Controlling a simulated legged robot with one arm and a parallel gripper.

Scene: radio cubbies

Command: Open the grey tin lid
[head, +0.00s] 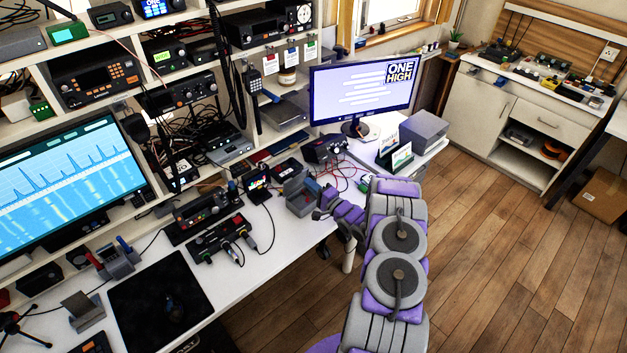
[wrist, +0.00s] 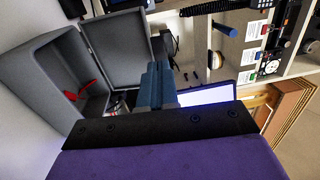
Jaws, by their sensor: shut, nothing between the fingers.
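The grey tin (head: 299,203) stands on the white desk in the head view, just left of my gripper (head: 314,187). In the wrist view the grey tin (wrist: 35,72) fills the left side, with its inside showing and something red in it. Its grey lid (wrist: 117,48) is swung up from the body and stands open at a wide angle. My gripper (wrist: 157,86) has blue fingers, shut and empty, close beside the lid. Whether the fingers touch the lid I cannot tell.
Radio units (head: 202,210) and a control box with cables (head: 220,238) stand left of the tin. A monitor (head: 362,93) and a grey box (head: 423,130) are behind my arm. Red wires lie on the desk near the tin.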

